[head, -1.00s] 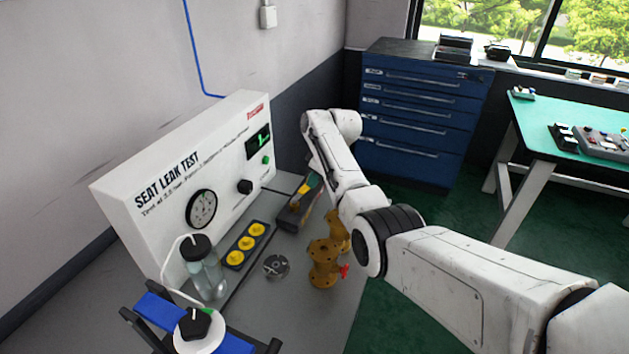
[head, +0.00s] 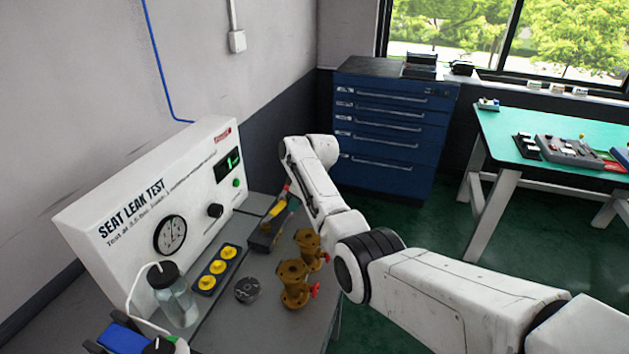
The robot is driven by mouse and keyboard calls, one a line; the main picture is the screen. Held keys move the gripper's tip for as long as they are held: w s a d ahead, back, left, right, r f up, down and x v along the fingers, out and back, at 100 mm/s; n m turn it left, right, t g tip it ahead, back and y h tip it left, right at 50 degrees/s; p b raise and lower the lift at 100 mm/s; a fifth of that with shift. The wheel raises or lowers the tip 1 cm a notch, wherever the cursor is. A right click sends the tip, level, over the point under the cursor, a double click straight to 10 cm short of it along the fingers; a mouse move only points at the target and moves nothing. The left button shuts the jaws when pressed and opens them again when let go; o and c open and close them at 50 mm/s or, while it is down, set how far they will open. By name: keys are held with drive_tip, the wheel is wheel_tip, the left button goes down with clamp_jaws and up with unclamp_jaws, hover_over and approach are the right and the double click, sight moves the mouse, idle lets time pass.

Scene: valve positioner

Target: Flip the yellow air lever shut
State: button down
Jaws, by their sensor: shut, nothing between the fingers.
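I cannot make out the yellow air lever for sure. A dark block or tray with yellow parts (head: 277,209) lies on the bench just left of my forearm, partly hidden by it; whether one of these parts is the lever is too small to tell. Two brass valve bodies (head: 294,285) stand upright on the bench nearer me, the front one with a small red handle (head: 315,290). My arm reaches over the bench from the right, its bent wrist high near the test panel's right end. My gripper is hidden behind my own arm.
The white seat leak test panel (head: 120,240) stands along the wall. Before it are a yellow-capped strip (head: 217,268), a dark round part (head: 247,290) and a bottle (head: 175,300). A blue drawer cabinet (head: 385,125) stands behind. Green floor lies open between bench and green-topped table (head: 500,130).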

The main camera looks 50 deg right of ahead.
drive_tip(key=a+v, duration=0.1)
drive_tip(key=v, duration=0.9)
drive_tip(key=shift+s+d, duration=0.25)
drive_tip(key=shift+d, duration=0.2)
